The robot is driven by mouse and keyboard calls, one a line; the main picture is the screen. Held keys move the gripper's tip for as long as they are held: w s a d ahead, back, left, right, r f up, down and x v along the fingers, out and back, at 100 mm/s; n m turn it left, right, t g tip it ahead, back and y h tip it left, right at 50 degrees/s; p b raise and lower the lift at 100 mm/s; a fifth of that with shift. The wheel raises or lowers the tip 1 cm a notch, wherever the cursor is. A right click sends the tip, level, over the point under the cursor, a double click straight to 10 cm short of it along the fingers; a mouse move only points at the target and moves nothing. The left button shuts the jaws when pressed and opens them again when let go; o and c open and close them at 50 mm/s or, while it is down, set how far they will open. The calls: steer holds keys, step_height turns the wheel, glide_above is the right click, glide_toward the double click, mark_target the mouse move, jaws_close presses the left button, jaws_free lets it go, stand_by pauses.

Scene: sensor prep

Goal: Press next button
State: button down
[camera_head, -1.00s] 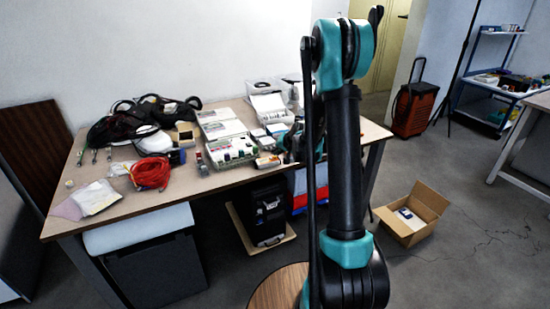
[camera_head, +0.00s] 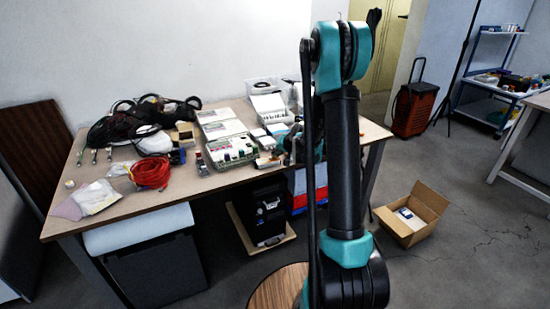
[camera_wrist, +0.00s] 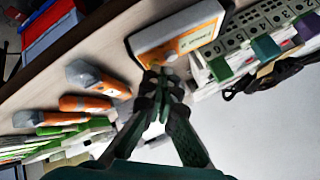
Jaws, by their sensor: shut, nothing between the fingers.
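In the wrist view a white box-shaped device with an orange border and small green lettering (camera_wrist: 180,32) lies at the top middle. My gripper (camera_wrist: 164,82) is shut and empty, with its fingertips at the near edge of this device. I cannot tell whether they touch it. No button marked "next" can be made out. In the head view my arm hides most of the gripper at the right end of the table (camera_head: 225,182). A small white and orange item (camera_head: 267,162) lies near the table's front edge, just left of my arm.
Several orange and grey handheld tools (camera_wrist: 92,78) lie left of the gripper in the wrist view. Red cable (camera_head: 151,173) and an open case (camera_head: 231,150) crowd the table. A cardboard box (camera_head: 428,204) stands on the floor.

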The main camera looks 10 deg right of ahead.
mark_target(276, 159)
steer(key=shift+r, duration=0.8)
steer(key=shift+r, duration=2.5)
